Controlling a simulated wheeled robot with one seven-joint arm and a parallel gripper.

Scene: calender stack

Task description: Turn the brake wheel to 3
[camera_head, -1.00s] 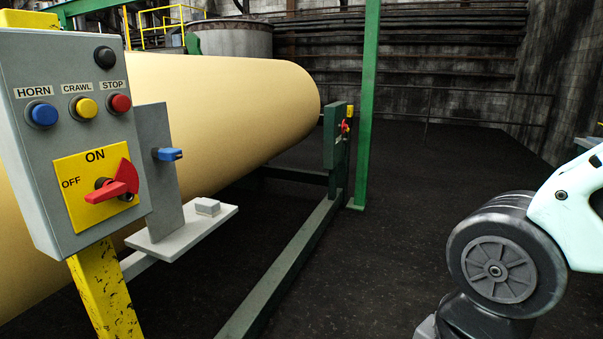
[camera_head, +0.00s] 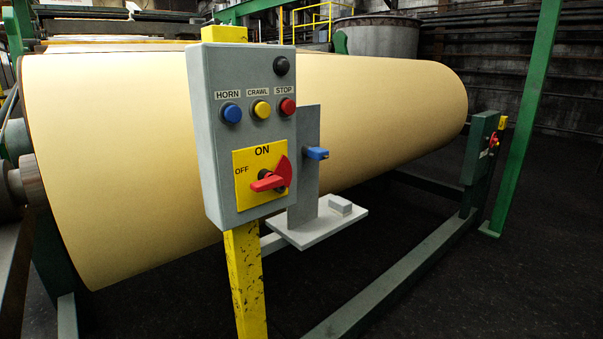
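I cannot make out a brake wheel or any numbered scale in the head view. A green post box (camera_head: 480,148) stands at the right end of the large cream roll. It carries a small red and yellow part (camera_head: 494,140), too small to identify. My gripper is not in view, and neither is my arm.
A grey control box (camera_head: 219,150) on a yellow post (camera_head: 246,285) stands in front of the cream roll (camera_head: 120,150). It has HORN, CRAWL and STOP buttons and a red rotary switch (camera_head: 271,181). A grey shelf (camera_head: 315,229) sticks out beside it. Dark floor (camera_head: 500,290) is clear at right.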

